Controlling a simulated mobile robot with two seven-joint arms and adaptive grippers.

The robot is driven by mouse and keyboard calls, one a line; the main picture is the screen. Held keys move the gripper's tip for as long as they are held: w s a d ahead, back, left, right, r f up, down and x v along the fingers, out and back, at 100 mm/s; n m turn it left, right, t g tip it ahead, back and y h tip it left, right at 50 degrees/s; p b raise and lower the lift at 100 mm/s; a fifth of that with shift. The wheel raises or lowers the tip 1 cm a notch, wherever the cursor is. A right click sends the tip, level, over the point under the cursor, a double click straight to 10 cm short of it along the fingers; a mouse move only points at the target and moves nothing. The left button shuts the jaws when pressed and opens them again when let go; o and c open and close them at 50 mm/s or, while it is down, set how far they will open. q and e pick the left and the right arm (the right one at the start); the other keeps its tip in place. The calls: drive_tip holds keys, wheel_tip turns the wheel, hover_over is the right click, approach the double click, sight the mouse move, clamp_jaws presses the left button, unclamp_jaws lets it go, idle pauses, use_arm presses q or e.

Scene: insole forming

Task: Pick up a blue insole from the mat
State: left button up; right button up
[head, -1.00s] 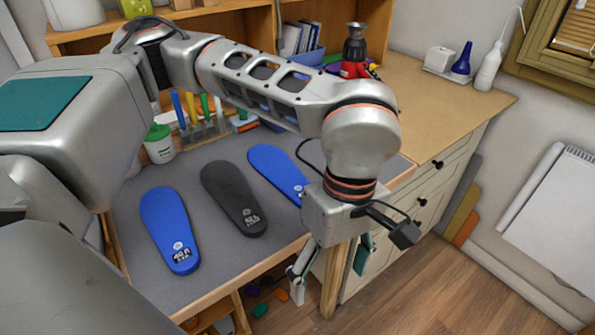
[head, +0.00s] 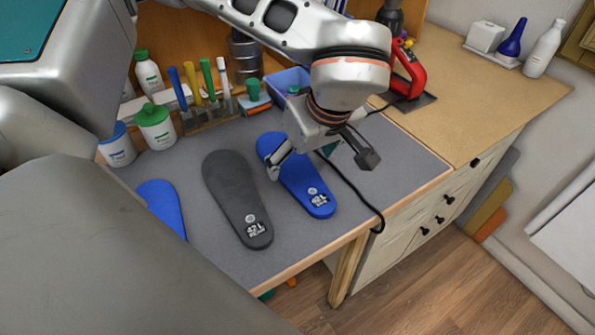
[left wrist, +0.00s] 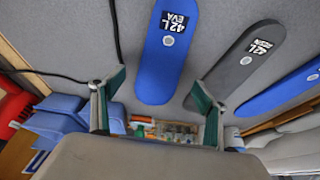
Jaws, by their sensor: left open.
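A blue insole (head: 300,181) lies on the grey mat (head: 320,236) at the right of the row, its label reading 42 L. It also shows in the left wrist view (left wrist: 163,62), between my open fingers. A dark grey insole (head: 237,197) lies to its left. A second blue insole (head: 161,206) lies further left, partly hidden by my own body. My left gripper (head: 300,160) is open and empty over the right blue insole's far half. In the left wrist view its two green-padded fingers (left wrist: 161,100) stand either side of that insole. My right gripper is not in view.
Bottles (head: 155,126) and a holder with upright coloured tools (head: 205,112) stand at the mat's back. A blue bin (head: 290,82) and a red tool (head: 408,72) are behind my left arm. A black cable (head: 355,195) runs over the mat's right side, which is otherwise clear.

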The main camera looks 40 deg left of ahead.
sight(298, 172)
use_arm(q)
drive_tip(key=shift+x, duration=1.75)
drive_tip(key=shift+d+f, duration=0.1)
drive_tip(key=shift+f, duration=0.15)
drive_tip(key=shift+s, duration=0.1)
drive_tip(key=c, duration=1)
